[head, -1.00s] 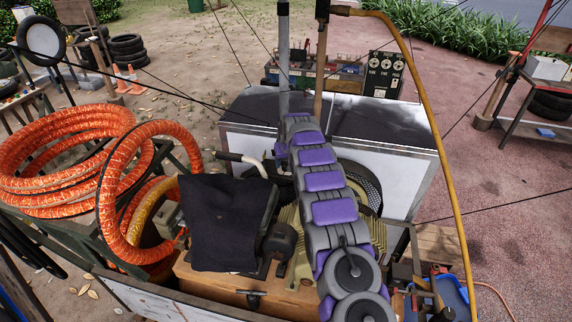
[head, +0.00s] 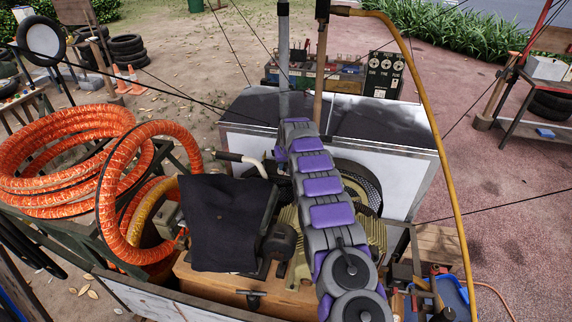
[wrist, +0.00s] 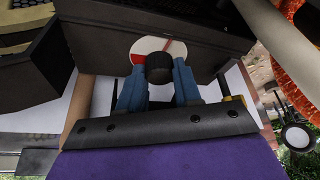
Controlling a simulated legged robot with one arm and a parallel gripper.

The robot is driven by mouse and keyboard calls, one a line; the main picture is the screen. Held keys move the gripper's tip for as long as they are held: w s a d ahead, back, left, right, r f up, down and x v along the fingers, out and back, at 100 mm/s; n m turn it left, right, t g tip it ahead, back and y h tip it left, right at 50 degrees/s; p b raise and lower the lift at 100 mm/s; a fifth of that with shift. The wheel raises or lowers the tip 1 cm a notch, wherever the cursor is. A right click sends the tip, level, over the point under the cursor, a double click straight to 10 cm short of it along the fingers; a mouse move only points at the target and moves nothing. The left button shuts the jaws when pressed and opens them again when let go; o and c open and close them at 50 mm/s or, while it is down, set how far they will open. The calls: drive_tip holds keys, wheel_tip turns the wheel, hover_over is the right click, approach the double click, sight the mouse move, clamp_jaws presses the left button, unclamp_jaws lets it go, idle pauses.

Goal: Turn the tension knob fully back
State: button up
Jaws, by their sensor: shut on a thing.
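The tension knob (wrist: 159,68) is a dark ribbed cylinder in the wrist view. It stands in front of a round white dial (wrist: 150,46) with a red sector at left and a thin red line at upper right. My gripper (wrist: 159,80) has its blue fingers on either side of the knob and is shut on it. The knob hides the lower middle of the dial, and I cannot tell the knob's angle. In the head view my purple and grey arm covers the middle of the cart; my gripper and the knob are hidden there.
Orange hose coils (head: 65,160) lie at left. A black cloth (head: 225,222) hangs beside my arm. A white-sided box with a dark top (head: 385,125) stands behind it. A yellow hose (head: 440,150) arcs down at right. Thin dark lines cross the view.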

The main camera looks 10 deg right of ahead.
drive_tip(key=c, duration=0.4)
drive_tip(key=shift+r+n+y+p, duration=0.1)
drive_tip(key=shift+n+y+p, duration=0.3)
drive_tip(key=shift+n, duration=0.4)
drive_tip(key=o, duration=1)
drive_tip(key=shift+o, duration=0.2)
drive_tip(key=v, duration=1.7)
drive_tip(key=shift+a, duration=0.15)
drive_tip(key=shift+r, duration=0.1)
